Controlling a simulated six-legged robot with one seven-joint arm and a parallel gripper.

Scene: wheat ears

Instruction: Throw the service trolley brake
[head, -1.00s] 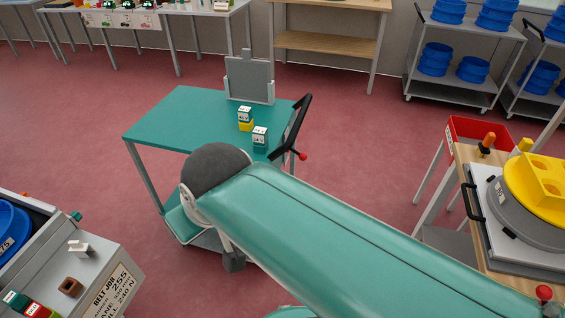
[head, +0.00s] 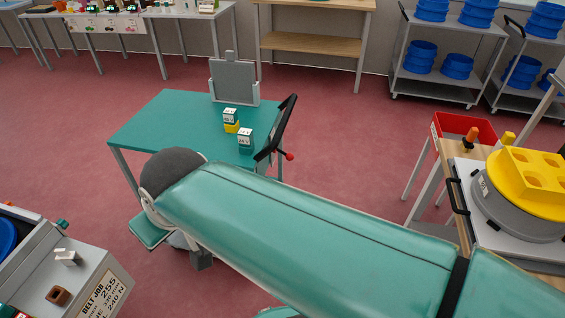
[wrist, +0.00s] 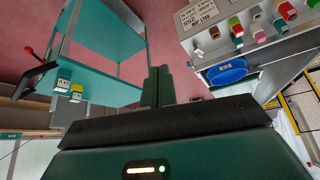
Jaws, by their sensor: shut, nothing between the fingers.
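The service trolley (head: 165,122) has a teal top, grey legs and a lower teal shelf, partly hidden behind my arm. Its black handle (head: 284,118) stands at the right end. A short lever with a red knob (head: 289,156) sticks out beside the handle's base. In the wrist view the trolley (wrist: 100,84) lies at the upper left, with the red knob (wrist: 29,50) at the far left near the black handle (wrist: 38,74). My gripper (wrist: 157,72) is shut and empty, apart from the lever. The head view does not show its fingertips.
Two small labelled blocks (head: 230,121) and a grey panel (head: 234,82) stand on the trolley. A grey belt-job bench (head: 95,283) is at the lower left. A wooden bench with a yellow-topped grey drum (head: 520,216) is at the right. Red floor is open between.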

